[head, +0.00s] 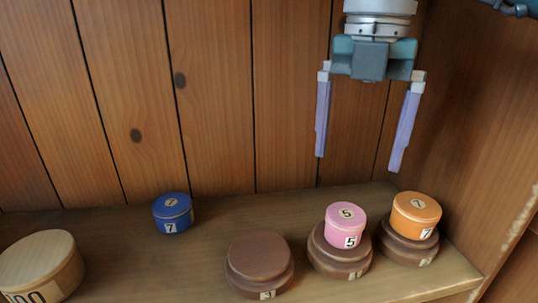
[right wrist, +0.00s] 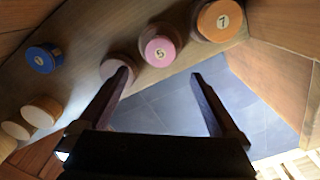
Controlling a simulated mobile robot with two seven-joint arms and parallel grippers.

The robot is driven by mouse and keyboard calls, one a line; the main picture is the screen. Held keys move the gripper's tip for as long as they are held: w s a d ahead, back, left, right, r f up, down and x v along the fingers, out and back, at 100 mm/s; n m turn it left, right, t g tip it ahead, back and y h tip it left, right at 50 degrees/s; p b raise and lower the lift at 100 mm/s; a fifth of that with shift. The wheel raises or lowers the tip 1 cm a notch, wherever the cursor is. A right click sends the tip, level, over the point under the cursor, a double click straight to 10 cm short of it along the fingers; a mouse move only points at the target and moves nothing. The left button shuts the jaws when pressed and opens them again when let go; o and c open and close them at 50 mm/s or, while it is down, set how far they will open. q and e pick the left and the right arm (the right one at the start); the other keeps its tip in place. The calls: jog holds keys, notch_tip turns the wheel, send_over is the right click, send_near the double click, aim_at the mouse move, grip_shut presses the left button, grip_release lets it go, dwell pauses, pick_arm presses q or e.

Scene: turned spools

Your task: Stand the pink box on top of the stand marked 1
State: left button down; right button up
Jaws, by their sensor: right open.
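The pink box (head: 345,222), marked 5, stands upright on the middle brown stand (head: 322,262). That stand's small label looks like a 1 but is hard to read. The pink box also shows in the right wrist view (right wrist: 160,48). My right gripper (head: 358,163) is open and empty, above the pink box and apart from it, fingers pointing down. Its fingers also show in the right wrist view (right wrist: 160,76). My left gripper is not in view.
An orange box (head: 416,210) marked 7 stands on the right brown stand (head: 405,250). The left brown stand (head: 259,258), apparently marked 3, is bare. A blue box (head: 173,213) and a pale box (head: 42,262) are on the shelf (head: 200,265). Wooden walls close the back and right.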

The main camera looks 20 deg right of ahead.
jog(key=s+a+n+t+y, duration=0.15)
jog(key=a+n+y, duration=0.25)
jog(key=a+y, duration=1.05)
jog(key=a+r+m+t+y, duration=0.45)
jog(key=a+r+t, duration=0.25)
jog(key=a+r, duration=0.65)
jog(key=w+d+r+m+t+h, duration=0.1)
jog(key=w+d+m+t+h, duration=0.3)
jog(key=d+m+t+h, duration=0.8)
jog(key=s+d+f+m+g+h, duration=0.1)
jog(key=d+f+m+g+h, duration=0.3)
jog(key=d+f+m+h, duration=0.5)
jog(key=s+f+m+g+y, duration=0.2)
jog(key=s+f+m+g, duration=0.1)
jog(key=s+f+g, duration=1)
jog(key=s+d+f, duration=0.1)
jog(key=s+f, duration=0.5)
jog(key=s, duration=0.3)
jog(key=shift+s, duration=0.25)
